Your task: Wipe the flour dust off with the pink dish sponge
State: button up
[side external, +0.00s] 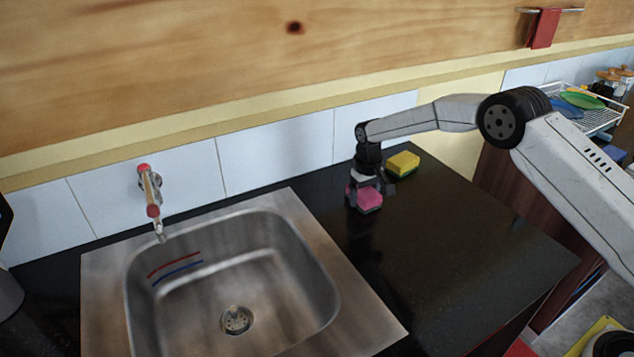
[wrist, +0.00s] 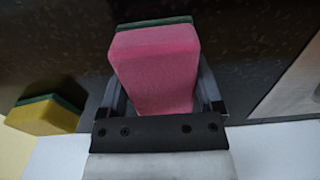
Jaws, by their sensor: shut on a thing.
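The pink dish sponge (side external: 368,200) has a dark green scouring layer, seen at its far edge in the wrist view (wrist: 155,65). My gripper (side external: 365,195) is shut on it, with one finger on each side in the wrist view (wrist: 160,95). The sponge is at or just above the black counter (side external: 450,235), to the right of the sink; I cannot tell whether it touches the counter. No flour dust can be clearly made out on the counter in either view.
A yellow and green sponge (side external: 403,164) lies near the wall behind my gripper, and shows at the left in the wrist view (wrist: 42,116). The steel sink (side external: 300,215) with a tap (side external: 150,195) is at the left. A dish rack (side external: 595,118) stands far right. The front counter is clear.

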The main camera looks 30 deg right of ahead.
aim_at(350, 208)
jog(key=shift+a, duration=2)
jog(key=shift+a+r, duration=0.1)
jog(key=shift+r, duration=0.05)
notch_tip(350, 208, up, 8)
jog(key=shift+s, duration=0.2)
